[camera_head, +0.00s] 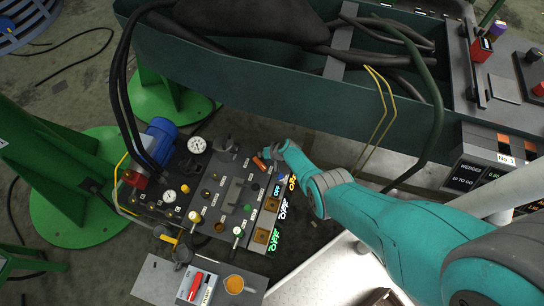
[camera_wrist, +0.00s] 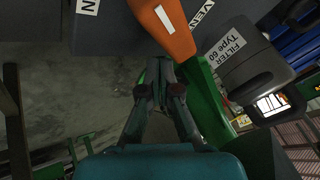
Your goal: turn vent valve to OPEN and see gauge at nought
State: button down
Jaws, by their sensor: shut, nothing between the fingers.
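The vent valve's orange handle (camera_wrist: 165,27), with a white stripe, lies just beyond my fingertips in the wrist view, beside a partly cut-off label (camera_wrist: 202,14) reading "VEN". In the head view the orange handle (camera_head: 259,163) is at the panel's upper right edge, right by my arm's end. My gripper (camera_wrist: 160,90) is shut and empty, its fingertips near the handle; I cannot tell whether they touch it. A larger white gauge (camera_head: 197,145) and a smaller gauge (camera_head: 170,196) sit on the panel. Their needles are too small to read.
The dark control panel (camera_head: 207,205) carries several knobs, switches and lit OFF signs (camera_head: 274,240). A block labelled "FILTER Type 60" (camera_wrist: 245,72) stands to the right in the wrist view. A long trough (camera_head: 250,75) with hoses lies behind. A grey tray (camera_head: 150,280) is in front.

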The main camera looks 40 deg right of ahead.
aim_at(260, 163)
jog(key=v, duration=1.1)
jog(key=shift+s, duration=0.15)
jog(key=c, duration=1.6)
grip_release()
jog(key=shift+s+r, duration=0.1)
jog(key=shift+r, duration=0.1)
jog(key=o, duration=0.4)
jog(key=shift+a+n, duration=0.3)
jog(key=shift+a, duration=0.1)
jog(key=shift+o, duration=1.4)
jog(key=a+n+g, duration=0.1)
jog(key=n, duration=0.1)
jog(key=a+n+g+h, duration=0.1)
jog(key=a+n, duration=0.1)
jog(key=shift+s+a+h, duration=0.15)
jog(key=shift+a+h, duration=0.15)
jog(key=shift+n+h, duration=0.4)
jog(key=shift+n, duration=0.2)
jog(key=shift+s+a+x, duration=0.1)
jog(key=shift+a+x, duration=0.1)
jog(key=shift+x, duration=2.45)
jog(key=shift+s+a+x, duration=0.1)
jog(key=shift+a+x, duration=0.05)
jog(key=shift+x, duration=2.5)
grip_shut()
